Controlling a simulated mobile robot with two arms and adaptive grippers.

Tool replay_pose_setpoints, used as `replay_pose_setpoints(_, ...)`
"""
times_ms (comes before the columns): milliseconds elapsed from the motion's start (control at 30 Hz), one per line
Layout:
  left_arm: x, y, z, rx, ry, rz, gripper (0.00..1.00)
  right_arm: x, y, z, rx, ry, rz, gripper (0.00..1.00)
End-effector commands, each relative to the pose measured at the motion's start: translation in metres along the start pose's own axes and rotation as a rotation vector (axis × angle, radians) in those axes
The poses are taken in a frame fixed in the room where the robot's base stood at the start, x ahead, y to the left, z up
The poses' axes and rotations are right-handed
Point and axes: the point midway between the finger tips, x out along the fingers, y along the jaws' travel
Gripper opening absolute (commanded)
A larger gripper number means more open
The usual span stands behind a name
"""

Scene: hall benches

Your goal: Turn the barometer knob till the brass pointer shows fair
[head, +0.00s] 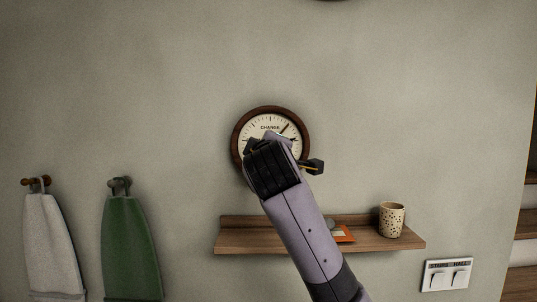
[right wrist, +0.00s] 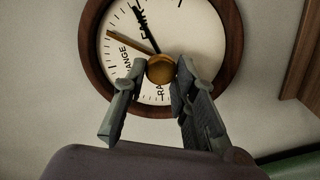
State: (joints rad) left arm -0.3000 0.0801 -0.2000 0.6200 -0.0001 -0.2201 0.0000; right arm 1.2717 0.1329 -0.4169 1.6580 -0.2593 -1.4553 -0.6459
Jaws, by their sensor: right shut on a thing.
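The barometer (head: 236,143) hangs on the wall, a round white dial in a dark wooden rim. The right wrist view shows its dial (right wrist: 192,30) turned, with a black hand (right wrist: 145,28) near the word FAIR. The brass pointer (right wrist: 127,43) lies between CHANGE and FAIR; in the head view it points up and right of CHANGE. My right gripper (head: 270,146) covers the lower dial in the head view. In the right wrist view its fingers (right wrist: 158,82) are shut on the round brass knob (right wrist: 160,69) at the dial's centre. My left gripper is out of view.
Below the barometer is a wooden shelf (head: 240,236) with a speckled cup (head: 391,219) and an orange flat item (head: 344,234). A white towel (head: 48,245) and a green towel (head: 130,245) hang at left.

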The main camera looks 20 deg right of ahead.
Motion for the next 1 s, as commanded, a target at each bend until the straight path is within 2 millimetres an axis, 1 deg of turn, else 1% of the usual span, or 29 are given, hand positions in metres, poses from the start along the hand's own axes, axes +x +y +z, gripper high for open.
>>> replay_pose_setpoints(33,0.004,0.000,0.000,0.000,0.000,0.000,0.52,0.000,-0.004,0.001,0.047,-0.001,-0.007,0.00)
replay_pose_setpoints(300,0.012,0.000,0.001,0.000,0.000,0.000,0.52,0.001,-0.003,0.001,0.291,-0.002,-0.007,0.00)
replay_pose_setpoints(500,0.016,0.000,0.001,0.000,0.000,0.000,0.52,0.001,-0.003,0.001,0.437,-0.003,-0.007,0.00)
replay_pose_setpoints(800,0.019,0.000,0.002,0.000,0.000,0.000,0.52,0.001,-0.002,0.002,0.569,-0.005,-0.007,0.00)
replay_pose_setpoints(1000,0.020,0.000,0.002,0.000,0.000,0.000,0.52,0.001,-0.002,0.001,0.601,-0.005,-0.008,0.00)
